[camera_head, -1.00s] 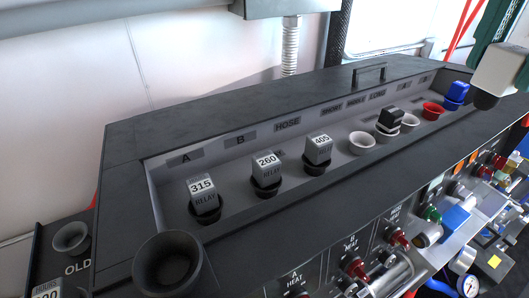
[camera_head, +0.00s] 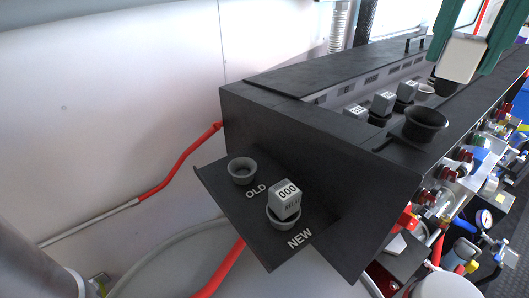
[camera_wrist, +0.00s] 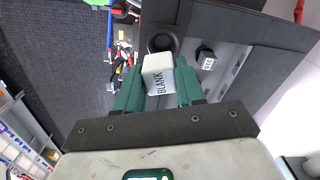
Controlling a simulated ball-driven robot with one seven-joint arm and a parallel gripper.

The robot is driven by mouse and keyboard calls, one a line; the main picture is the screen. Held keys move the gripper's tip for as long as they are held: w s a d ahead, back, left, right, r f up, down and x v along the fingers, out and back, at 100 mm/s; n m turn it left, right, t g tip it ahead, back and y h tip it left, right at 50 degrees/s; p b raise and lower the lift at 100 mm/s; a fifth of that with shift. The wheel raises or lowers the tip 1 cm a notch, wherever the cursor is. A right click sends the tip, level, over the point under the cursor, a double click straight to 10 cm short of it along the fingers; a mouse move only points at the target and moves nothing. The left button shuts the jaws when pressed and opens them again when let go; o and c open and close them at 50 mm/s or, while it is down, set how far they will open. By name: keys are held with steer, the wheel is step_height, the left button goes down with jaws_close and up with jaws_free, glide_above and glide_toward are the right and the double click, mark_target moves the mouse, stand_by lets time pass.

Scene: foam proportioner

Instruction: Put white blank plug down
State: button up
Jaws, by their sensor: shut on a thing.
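The white blank plug (camera_head: 460,60) is a pale block, marked BLANK in the wrist view (camera_wrist: 158,76). My gripper (camera_head: 465,55) is shut on it, with a green finger on either side; it also shows in the wrist view (camera_wrist: 158,90). The plug is held in the air over the dark console (camera_head: 300,125). A black round cup (camera_head: 425,122) at the console's near end looks empty; in the wrist view it (camera_wrist: 163,42) lies just beyond the plug. The plug's height above the cup cannot be told.
A dark side tray (camera_head: 225,195) carries an empty grey cup (camera_head: 241,171) by OLD and a relay marked 000 (camera_head: 286,194) in a cup by NEW. Several relays stand in the console's recess, one (camera_head: 384,101) near its middle. Red knobs (camera_head: 449,172) line the front.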

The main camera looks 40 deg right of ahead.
steer(key=w+a+f+n+b, duration=0.1)
steer(key=w+n, duration=0.1)
steer(key=n, duration=0.2)
steer(key=w+a+f+n+b, duration=0.1)
steer(key=w+a+f+n, duration=0.1)
steer(key=w+n, duration=0.1)
steer(key=w+a+f+n+b, duration=0.1)
steer(key=w+n, duration=0.1)
steer(key=n, duration=0.3)
steer(key=shift+w+a+f+n, duration=0.2)
steer(key=shift+w+f+n, duration=0.1)
steer(key=shift+n, duration=0.1)
steer(key=shift+w+a+f+n+b, duration=0.15)
steer(key=shift+w+a+n+b, duration=0.2)
steer(key=shift+n, duration=0.25)
steer(key=w+a+f, duration=0.3)
steer(key=f, duration=0.1)
steer(key=w+a+f+p, duration=0.1)
steer(key=w+a+f, duration=0.2)
steer(key=f, duration=0.1)
steer(key=w+a+f, duration=0.3)
steer(key=w+f, duration=0.1)
steer(key=shift+w+a+f+p, duration=0.1)
steer(key=shift+a+f+p, duration=0.1)
steer(key=shift+p, duration=0.15)
steer(key=shift+f, duration=0.3)
steer(key=shift+f, duration=0.1)
